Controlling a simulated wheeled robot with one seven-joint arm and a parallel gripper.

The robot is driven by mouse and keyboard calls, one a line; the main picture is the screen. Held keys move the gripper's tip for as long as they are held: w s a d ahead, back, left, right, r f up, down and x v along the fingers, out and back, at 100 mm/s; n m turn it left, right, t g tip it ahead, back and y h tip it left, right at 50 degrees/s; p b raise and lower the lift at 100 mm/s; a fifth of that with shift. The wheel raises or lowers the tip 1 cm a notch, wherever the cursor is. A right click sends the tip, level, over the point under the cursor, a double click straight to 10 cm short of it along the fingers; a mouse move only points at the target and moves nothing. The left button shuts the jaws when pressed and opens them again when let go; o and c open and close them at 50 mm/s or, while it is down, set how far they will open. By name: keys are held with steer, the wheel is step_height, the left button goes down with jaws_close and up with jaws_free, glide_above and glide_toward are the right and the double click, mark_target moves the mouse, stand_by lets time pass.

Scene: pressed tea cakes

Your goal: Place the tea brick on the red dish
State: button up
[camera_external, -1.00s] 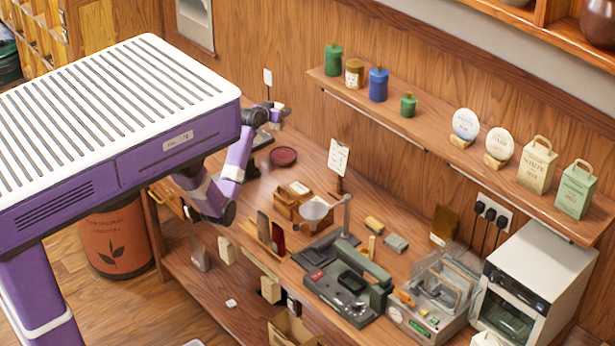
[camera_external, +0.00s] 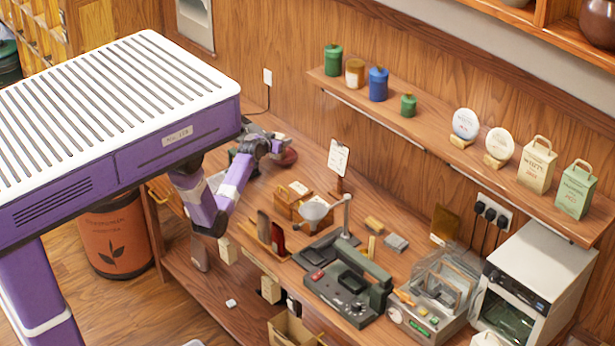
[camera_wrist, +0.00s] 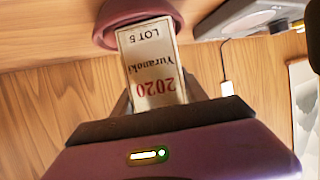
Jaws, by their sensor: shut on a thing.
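The tea brick (camera_wrist: 152,65) is a pale block with a label reading "Yuranoki 2020 LOT 5". My gripper (camera_wrist: 155,100) is shut on it, and the brick sticks out beyond the fingers. The red dish (camera_wrist: 108,34) is at the top of the wrist view, and the far end of the brick overlaps its rim there. In the external view my gripper (camera_external: 276,146) is right beside the red dish (camera_external: 289,158) and partly hides it. The brick is hard to make out there. I cannot tell whether the brick touches the dish.
A wooden box (camera_external: 290,207) and a card on a stand (camera_external: 338,158) are to the right of the dish. A grey device (camera_wrist: 235,18) lies near the dish in the wrist view. A wall socket (camera_external: 268,76) with a cord is behind. Some bare counter surrounds the dish.

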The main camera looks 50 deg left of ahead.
steer(key=o, duration=1.5)
steer(key=shift+f, duration=0.1)
steer(key=shift+r, duration=0.2)
steer(key=b+v, duration=0.1)
steer(key=v, duration=1.1)
steer(key=shift+a, duration=0.1)
